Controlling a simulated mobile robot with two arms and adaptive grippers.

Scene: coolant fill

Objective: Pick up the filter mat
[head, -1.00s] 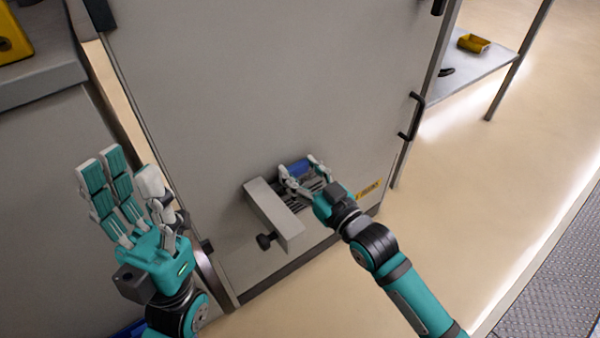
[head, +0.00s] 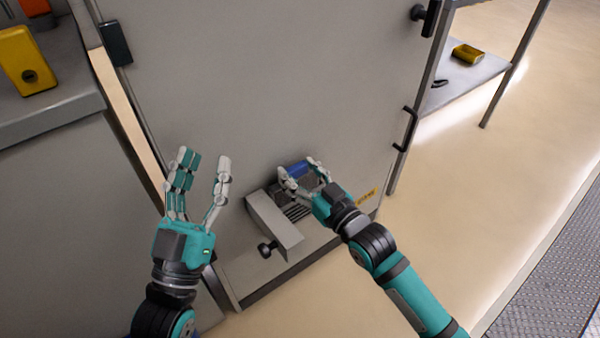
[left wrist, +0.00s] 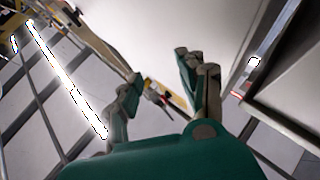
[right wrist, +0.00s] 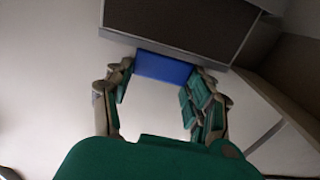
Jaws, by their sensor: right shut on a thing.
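The filter mat (head: 296,169) shows as a blue piece at the small vent opening low on the grey cabinet door. My right gripper (head: 302,174) is shut on it, and its fingers partly hide it. In the right wrist view the blue piece (right wrist: 163,67) lies between the fingertips, against a dark panel (right wrist: 185,22); I cannot tell whether they are joined. My left gripper (head: 204,160) is open and empty, fingers up, in front of the cabinet's left edge.
A grey vent cover (head: 272,224) with a black knob (head: 267,249) sticks out left of my right gripper. A yellow box (head: 25,62) stands on the bench at left. A shelf (head: 460,78) at right holds a yellow bin (head: 467,54). The floor (head: 450,190) at right is clear.

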